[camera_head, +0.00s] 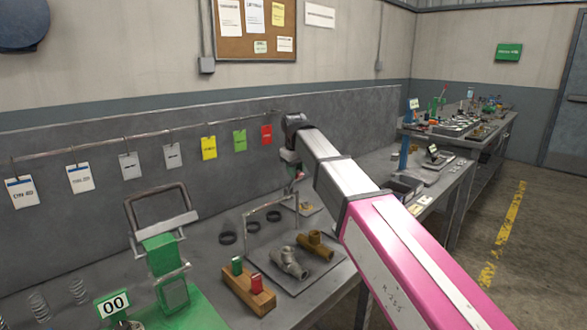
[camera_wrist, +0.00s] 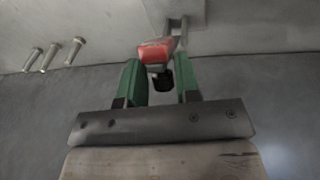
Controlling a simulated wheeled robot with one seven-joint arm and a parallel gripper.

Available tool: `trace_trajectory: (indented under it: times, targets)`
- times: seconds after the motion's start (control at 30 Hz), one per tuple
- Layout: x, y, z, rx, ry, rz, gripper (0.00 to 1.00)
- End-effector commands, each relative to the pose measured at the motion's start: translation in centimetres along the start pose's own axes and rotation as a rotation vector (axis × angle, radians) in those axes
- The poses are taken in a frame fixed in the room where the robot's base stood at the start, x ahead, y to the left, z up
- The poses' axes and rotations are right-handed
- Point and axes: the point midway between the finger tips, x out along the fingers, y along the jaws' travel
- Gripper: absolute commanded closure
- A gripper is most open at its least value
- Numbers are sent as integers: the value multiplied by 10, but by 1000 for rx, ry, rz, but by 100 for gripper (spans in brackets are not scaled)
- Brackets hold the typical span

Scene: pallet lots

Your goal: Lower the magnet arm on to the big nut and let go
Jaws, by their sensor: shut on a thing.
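My gripper (camera_wrist: 159,66) has green fingers, one on each side of a red piece, which I take to be the magnet arm's grip (camera_wrist: 156,48). A grey metal bar runs up from it, and a black part sits below it between the fingers. In the head view my gripper (camera_head: 293,164) is small and partly hidden by my arm, above the back of the bench, with a bit of red just below it. I cannot make out the big nut for sure in either view. A small tan board (camera_head: 307,209) lies below my gripper.
A wooden block with green and red pieces (camera_head: 249,290) is in front. Several bolts (camera_wrist: 52,56) lie upper left in the wrist view.

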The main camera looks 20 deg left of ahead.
Motion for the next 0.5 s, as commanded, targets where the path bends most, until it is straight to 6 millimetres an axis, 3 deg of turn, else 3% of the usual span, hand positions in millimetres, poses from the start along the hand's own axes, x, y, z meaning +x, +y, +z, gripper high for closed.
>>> trace_trajectory:
  times: [0.1,0.5]
  targets:
    - [3,-3,17,21,97,-10,100]
    - [22,-5,50,92,462,-37,100]
